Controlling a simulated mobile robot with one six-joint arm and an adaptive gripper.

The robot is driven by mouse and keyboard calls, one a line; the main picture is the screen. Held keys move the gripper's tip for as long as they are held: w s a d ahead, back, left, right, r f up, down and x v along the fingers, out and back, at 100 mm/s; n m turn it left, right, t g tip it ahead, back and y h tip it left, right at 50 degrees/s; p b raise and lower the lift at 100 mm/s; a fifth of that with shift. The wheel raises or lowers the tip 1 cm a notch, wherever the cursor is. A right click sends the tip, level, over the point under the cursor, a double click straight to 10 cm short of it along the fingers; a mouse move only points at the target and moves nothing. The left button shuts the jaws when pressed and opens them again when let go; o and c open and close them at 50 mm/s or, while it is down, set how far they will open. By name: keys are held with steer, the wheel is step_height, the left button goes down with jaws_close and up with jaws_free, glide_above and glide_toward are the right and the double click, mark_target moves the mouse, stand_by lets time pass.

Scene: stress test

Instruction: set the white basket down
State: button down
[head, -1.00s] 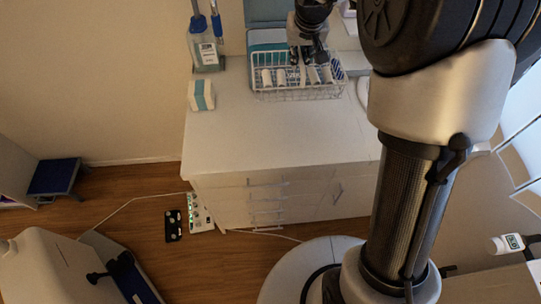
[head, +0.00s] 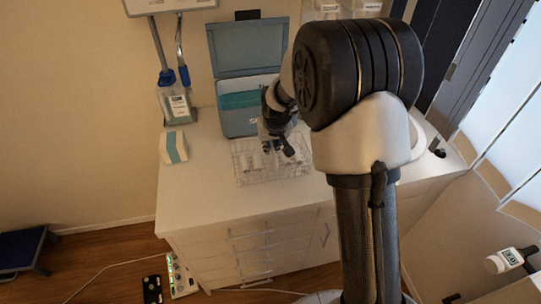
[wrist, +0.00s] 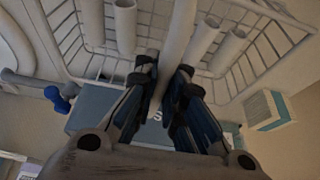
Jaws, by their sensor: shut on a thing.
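The white wire basket (head: 272,178) is in front of the teal box on the white counter, with white tubes inside; in the head view its wires look pale against the counter. My gripper (head: 280,146) is over the basket from above. In the wrist view my gripper's fingers (wrist: 168,80) are closed around a white bar of the basket (wrist: 92,62), with white tubes on both sides. The fingers partly hide the bar. I cannot tell whether the basket's bottom touches the counter (head: 225,202).
An open teal box (head: 240,122) stands behind the basket. The front left of the counter top is clear. A blue step stool (head: 20,250) is on the floor at left.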

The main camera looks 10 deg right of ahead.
mark_target(269, 159)
steer(key=shift+f+b, duration=0.55)
steer(key=shift+f, duration=1.5)
steer(key=shift+f, duration=0.15)
steer(key=c, duration=1.7)
jaws_free()
